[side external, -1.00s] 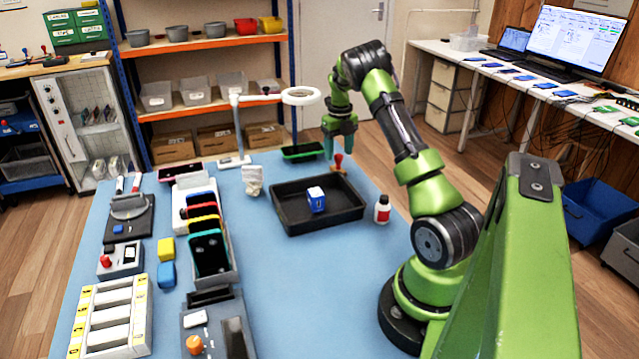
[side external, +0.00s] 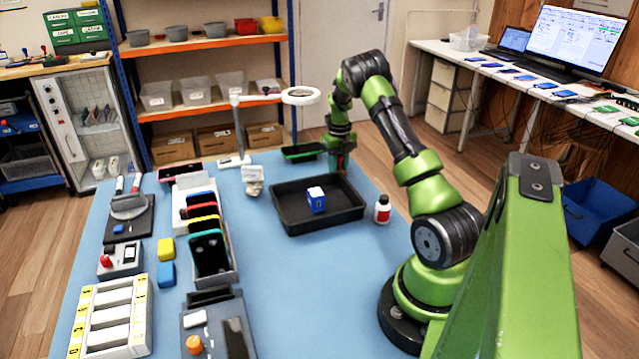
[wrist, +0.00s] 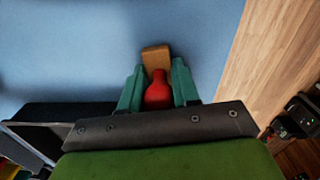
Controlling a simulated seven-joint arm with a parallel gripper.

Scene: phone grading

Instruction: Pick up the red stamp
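The red stamp has a red knob-like handle (wrist: 158,92) and a tan block base (wrist: 155,55). It stands on the blue table, behind the black tray's back right corner in the side view. My gripper (wrist: 158,75) is lowered over it, with teal fingers on either side of the handle. The fingers look open around the handle; whether either one touches it is hard to tell. In the side view my gripper (side external: 337,168) hides most of the stamp, and only a bit of red shows between the fingers.
The black tray (side external: 290,222) holding a blue-and-white box (side external: 316,199) is close in front of the gripper. A small red-and-white bottle (side external: 382,209) stands right of the tray. A green-edged tray (side external: 302,151) and a ring lamp (side external: 300,96) are to the left of the gripper.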

